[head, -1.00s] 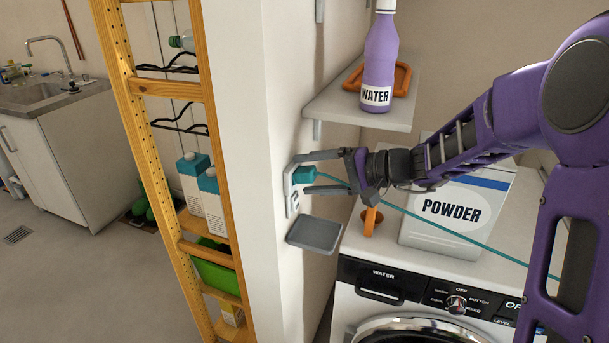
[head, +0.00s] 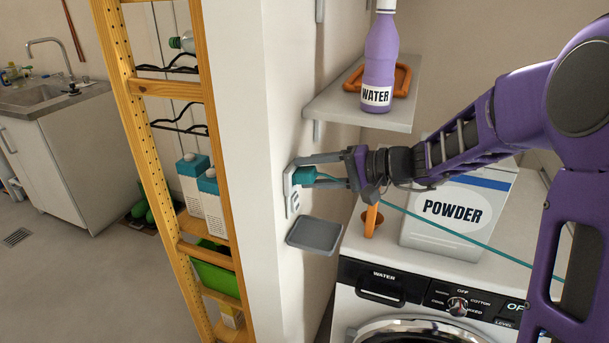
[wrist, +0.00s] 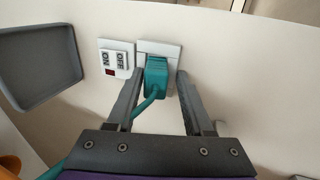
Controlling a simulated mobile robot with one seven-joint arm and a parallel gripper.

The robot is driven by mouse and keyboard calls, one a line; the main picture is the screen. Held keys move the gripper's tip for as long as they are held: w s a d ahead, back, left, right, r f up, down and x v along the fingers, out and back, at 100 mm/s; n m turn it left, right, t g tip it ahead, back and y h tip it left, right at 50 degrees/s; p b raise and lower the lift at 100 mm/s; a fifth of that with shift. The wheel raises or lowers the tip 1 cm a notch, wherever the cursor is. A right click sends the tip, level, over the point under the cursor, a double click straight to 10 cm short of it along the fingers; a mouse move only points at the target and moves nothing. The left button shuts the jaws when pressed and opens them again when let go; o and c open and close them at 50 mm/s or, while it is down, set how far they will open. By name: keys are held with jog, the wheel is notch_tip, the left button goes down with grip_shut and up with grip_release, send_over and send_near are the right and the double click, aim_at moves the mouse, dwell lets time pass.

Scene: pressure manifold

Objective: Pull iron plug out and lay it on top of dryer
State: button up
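The iron plug (head: 304,175) is teal and sits in the wall socket (head: 290,192) on the side of the white wall. In the wrist view the plug (wrist: 156,77) is upright in its socket plate, with its teal cord hanging below. My gripper (head: 318,172) reaches the plug from the right. In the wrist view my gripper's fingers (wrist: 160,84) stand on either side of the plug, with a narrow gap showing, clearest on the right. The dryer (head: 410,292), a white front-loading machine with a black panel, stands below right; its top is partly covered.
The teal cord runs right across the box. A grey tray (head: 315,235) juts from the wall below the socket. An ON/OFF switch (wrist: 115,60) is beside the plug. A shelf (head: 350,108) holds a purple bottle.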

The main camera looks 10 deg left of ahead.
jog(key=shift+s+d+f, duration=0.1)
jog(key=shift+f, duration=0.3)
grip_shut()
jog(key=shift+f, duration=0.1)
jog(key=o, duration=0.7)
grip_release()
jog(key=shift+d+f, duration=0.1)
jog(key=o, duration=0.5)
jog(key=shift+r, duration=0.2)
jog(key=shift+r, duration=0.1)
jog(key=shift+d+r, duration=0.1)
jog(key=shift+d, duration=0.05)
jog(key=v, duration=1.7)
jog(key=shift+p, duration=0.4)
jog(key=shift+c, duration=0.3)
